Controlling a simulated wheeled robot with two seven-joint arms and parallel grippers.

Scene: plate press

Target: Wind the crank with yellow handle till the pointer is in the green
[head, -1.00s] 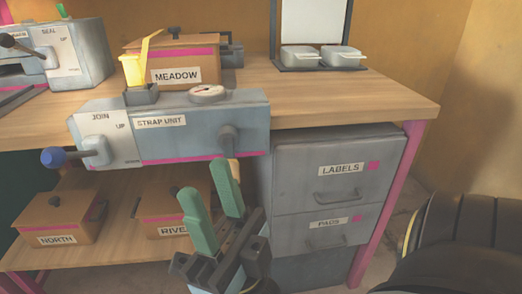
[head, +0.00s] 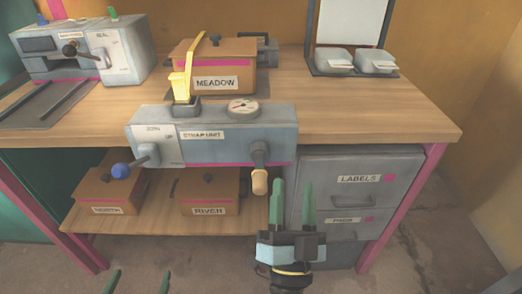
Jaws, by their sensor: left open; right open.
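The strap unit (head: 225,150) is a grey box at the table's front edge. Its crank (head: 258,152) sits on the right of its front face, with a pale yellow handle (head: 260,181) hanging down. A round gauge (head: 243,107) is on its top; the pointer and any green zone are too small to read. My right gripper (head: 292,190) is open and empty, just right of and slightly below the handle, fingers pointing up in the picture, apart from it. My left gripper (head: 139,279) shows only its two spread green fingertips at the bottom edge.
A blue-knobbed lever (head: 122,171) sticks out at the strap unit's left. Drawers (head: 355,185) stand right of the crank. The MEADOW box (head: 212,75) is behind the unit; the RIVER box (head: 210,195) and NORTH box are on the shelf below. Floor in front is clear.

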